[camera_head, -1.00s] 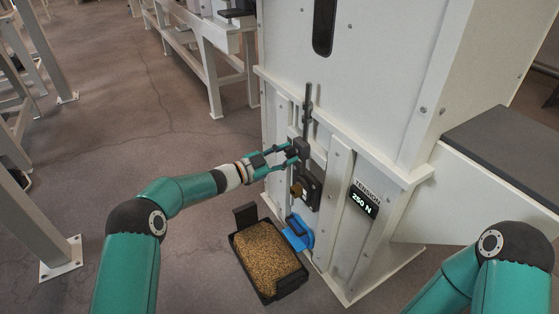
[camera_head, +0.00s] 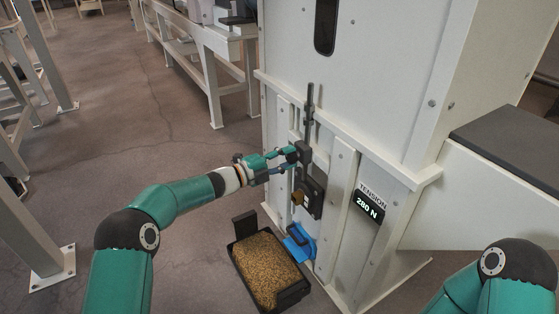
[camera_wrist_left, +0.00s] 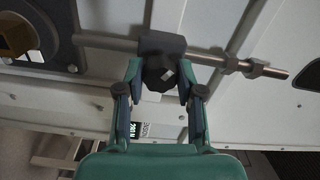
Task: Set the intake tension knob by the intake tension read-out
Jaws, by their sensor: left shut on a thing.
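The intake tension read-out (camera_head: 368,206) on the white machine's front shows 280 N under the word TENSION. My left gripper (camera_head: 294,157) is at the dark knob (camera_head: 303,153) on a block on the upright threaded rod. In the left wrist view, my left gripper (camera_wrist_left: 160,80) has a finger on each side of the black knob (camera_wrist_left: 158,72), which carries a light mark. It is shut on the knob. My right arm shows at the lower right of the head view; its gripper is out of the picture.
A black tray (camera_head: 236,262) of brown grains sits on the floor below, beside a blue part (camera_head: 300,243). A dark unit with a brown piece (camera_head: 297,198) is mounted under the knob. A white bench (camera_head: 207,50) stands behind left. Open floor lies left of the machine.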

